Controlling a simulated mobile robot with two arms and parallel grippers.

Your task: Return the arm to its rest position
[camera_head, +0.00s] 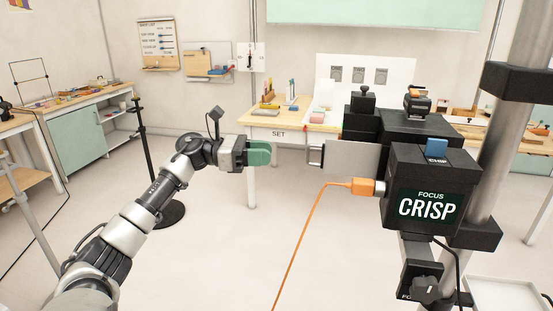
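My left arm comes in from the lower left, stretched forward over the floor. My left gripper (259,153) has green fingers that point right, in front of the table marked SET. The fingers look close together and I see nothing between them, but the angle does not show whether they are open or shut. The gripper is apart from the black camera rig (432,165) on the right. My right arm and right gripper are not in view.
The rig has a screen reading FOCUS CRISP (427,205), a blue chip (437,148) and an orange cable (303,235). A black stand (143,150) is behind my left arm. The SET table (280,134) stands behind. Floor between arm and rig is clear except the cable.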

